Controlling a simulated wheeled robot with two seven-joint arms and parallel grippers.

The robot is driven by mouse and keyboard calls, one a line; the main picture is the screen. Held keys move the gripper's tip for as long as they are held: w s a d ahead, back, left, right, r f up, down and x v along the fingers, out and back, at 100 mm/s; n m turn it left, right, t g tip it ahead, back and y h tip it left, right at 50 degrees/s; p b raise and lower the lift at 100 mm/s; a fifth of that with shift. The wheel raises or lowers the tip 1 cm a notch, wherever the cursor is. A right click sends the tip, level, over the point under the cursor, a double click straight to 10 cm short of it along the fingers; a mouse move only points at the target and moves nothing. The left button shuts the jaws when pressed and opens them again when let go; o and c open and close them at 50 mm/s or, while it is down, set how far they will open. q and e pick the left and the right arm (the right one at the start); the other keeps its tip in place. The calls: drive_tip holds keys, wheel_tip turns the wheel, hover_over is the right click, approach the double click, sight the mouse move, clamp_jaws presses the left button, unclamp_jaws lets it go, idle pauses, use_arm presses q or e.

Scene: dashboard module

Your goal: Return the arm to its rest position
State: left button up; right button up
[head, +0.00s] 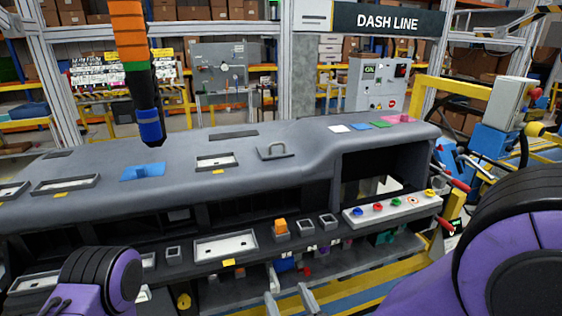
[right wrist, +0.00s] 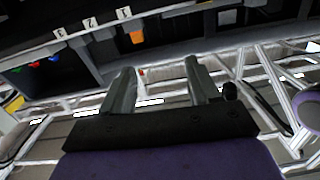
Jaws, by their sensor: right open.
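My right gripper (head: 287,293) shows at the bottom centre of the head view, in front of the lower part of the dashboard module (head: 240,180). In the right wrist view its two grey fingers (right wrist: 160,66) stand wide apart with nothing held between them. The purple right arm (head: 530,240) fills the lower right of the head view. A purple link of my left arm (head: 100,280) shows at the lower left. My left gripper is out of the picture.
An orange block (head: 280,228) sits in a small holder on the lower ledge. A white strip with coloured knobs (head: 390,208) is to its right. A striped tool (head: 132,55) hangs over the left of the dashboard. A yellow rail (head: 455,88) stands at right.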

drive_tip(key=d+f+m+g+h+b, duration=0.1)
drive_tip(key=d+f+m+g+h, duration=0.25)
drive_tip(key=d+f, duration=0.45)
drive_tip(key=d+f+m+g+h, duration=0.2)
drive_tip(key=d+f+m, duration=0.3)
drive_tip(key=f, duration=0.5)
use_arm(q)
drive_tip(key=f+b, duration=0.2)
drive_tip(key=f, duration=0.1)
drive_tip(key=shift+w+f, duration=0.15)
drive_tip(key=shift+w, duration=0.2)
use_arm(e)
drive_tip(key=s+d+f+m+g+h, duration=0.1)
drive_tip(key=s+d+f+g+h, duration=0.2)
drive_tip(key=s+d+f+g, duration=0.4)
drive_tip(key=s+d+f, duration=0.8)
drive_tip(key=s+f, duration=0.2)
drive_tip(key=s, duration=0.2)
drive_tip(key=shift+d+f+m+g, duration=0.15)
drive_tip(key=shift+d+m+g, duration=0.15)
drive_tip(key=shift+m+g, duration=0.05)
drive_tip(key=shift+h, duration=0.25)
drive_tip(key=shift+c, duration=0.3)
